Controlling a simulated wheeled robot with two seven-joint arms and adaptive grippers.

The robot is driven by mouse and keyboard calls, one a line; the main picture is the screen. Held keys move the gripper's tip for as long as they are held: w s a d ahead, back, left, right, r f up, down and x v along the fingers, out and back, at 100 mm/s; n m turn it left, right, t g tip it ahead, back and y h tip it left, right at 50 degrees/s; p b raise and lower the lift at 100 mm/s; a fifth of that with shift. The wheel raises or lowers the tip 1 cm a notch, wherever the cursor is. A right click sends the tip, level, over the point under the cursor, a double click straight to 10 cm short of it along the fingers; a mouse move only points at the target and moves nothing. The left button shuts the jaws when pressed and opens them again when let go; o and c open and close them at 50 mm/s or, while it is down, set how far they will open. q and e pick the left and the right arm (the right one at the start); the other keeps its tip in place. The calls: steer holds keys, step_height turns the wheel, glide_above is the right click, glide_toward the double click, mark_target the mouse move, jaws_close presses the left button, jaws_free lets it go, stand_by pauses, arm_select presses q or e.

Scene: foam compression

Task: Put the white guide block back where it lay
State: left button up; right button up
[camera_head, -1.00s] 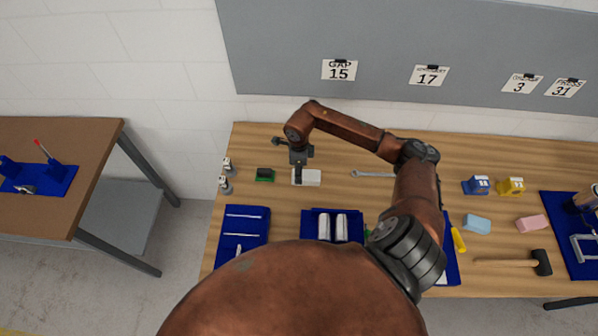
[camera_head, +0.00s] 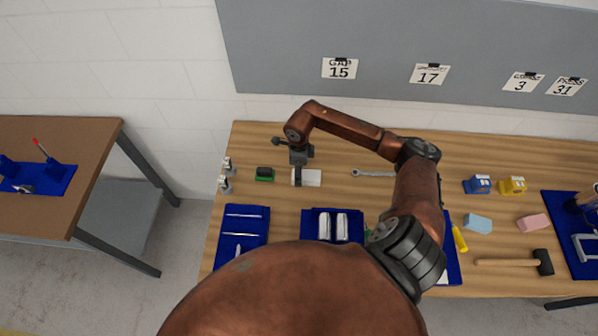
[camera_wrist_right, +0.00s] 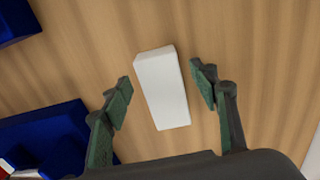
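The white guide block (camera_head: 313,178) lies on the wooden table behind the blue tray with the silver pieces. It also shows in the right wrist view (camera_wrist_right: 163,92), flat on the wood. My right gripper (camera_head: 298,177) is over the block's left part in the head view. In the right wrist view my right gripper (camera_wrist_right: 161,77) is open, with a green-padded finger on either side of the block and a visible gap to each. My left gripper is not in view.
A small green-and-black block (camera_head: 265,174) lies to the left of the guide block. A wrench (camera_head: 373,174) lies to its right. A blue tray (camera_head: 307,226) with silver pieces stands in front, and another blue tray (camera_head: 233,240) stands front left.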

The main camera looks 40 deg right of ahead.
steer(key=shift+r, duration=0.15)
step_height(320, 180, up, 12)
stand_by(0.6)
steer(key=shift+f, duration=0.2)
stand_by(0.4)
